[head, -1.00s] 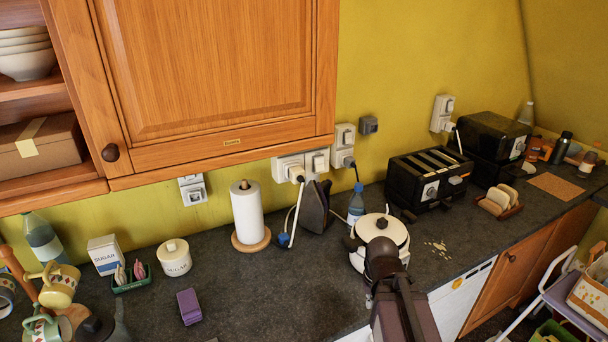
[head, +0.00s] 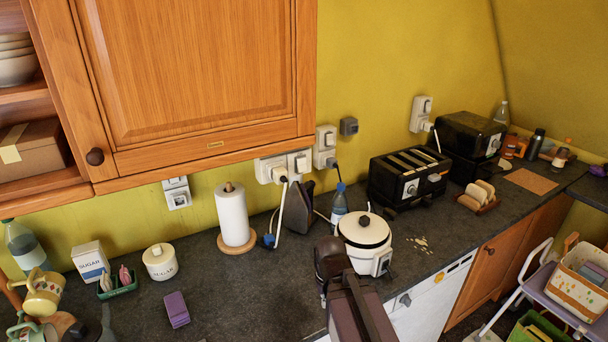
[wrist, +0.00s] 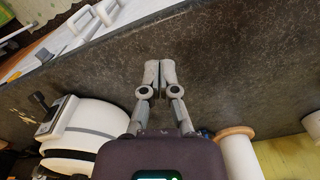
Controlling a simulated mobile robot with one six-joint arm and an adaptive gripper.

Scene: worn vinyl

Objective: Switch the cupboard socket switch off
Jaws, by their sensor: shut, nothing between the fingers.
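Several wall sockets show in the head view. A white socket (head: 176,193) sits under the left part of the wall cupboard (head: 205,75). A double white socket (head: 271,168) with a plug and cord sits under the cupboard's right end, with a white switch unit (head: 299,163) beside it. Another white socket (head: 325,147) is just right of the cupboard. I cannot tell which one is the cupboard socket. My gripper (wrist: 153,72) is shut and empty in the wrist view, above the bare dark worktop, apart from every socket. No socket shows clearly there.
The white cooker (head: 364,238) stands right of my arm. A paper towel roll (head: 233,215), iron (head: 298,206) and bottle (head: 339,203) stand before the sockets. A black toaster (head: 408,177) is further right. The worktop (head: 245,285) is clear at front middle.

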